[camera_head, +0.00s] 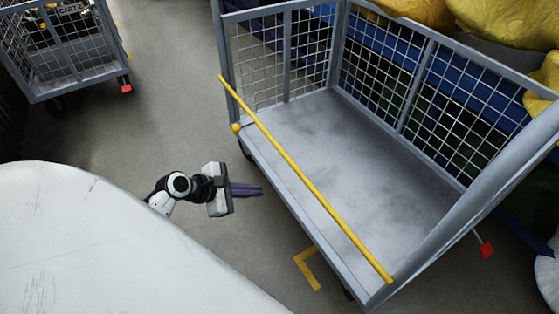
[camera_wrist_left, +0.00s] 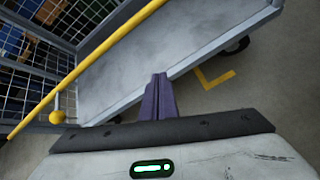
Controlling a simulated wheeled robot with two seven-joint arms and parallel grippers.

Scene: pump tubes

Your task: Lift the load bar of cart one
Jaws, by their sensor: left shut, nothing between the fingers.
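The yellow load bar (camera_head: 308,182) runs slantwise across the open front of the grey mesh cart (camera_head: 345,135) in the head view. A yellow ball knob (camera_head: 236,128) sits near its left end, at the cart's left post. The bar also crosses the left wrist view (camera_wrist_left: 95,58), with the knob (camera_wrist_left: 57,117) at the left. My left gripper (camera_head: 262,190) has purple fingers, shut and empty. It is in front of the cart's open side, apart from the bar and knob. The fingers also show in the left wrist view (camera_wrist_left: 159,78). My right gripper is not in view.
A second mesh cart (camera_head: 75,65) with a "CART 2" label stands at the upper left. Yellow floor marking (camera_head: 308,268) lies by the cart's front edge. Large yellow shapes (camera_head: 510,22) are behind the cart. Grey floor (camera_head: 160,110) is clear between the carts.

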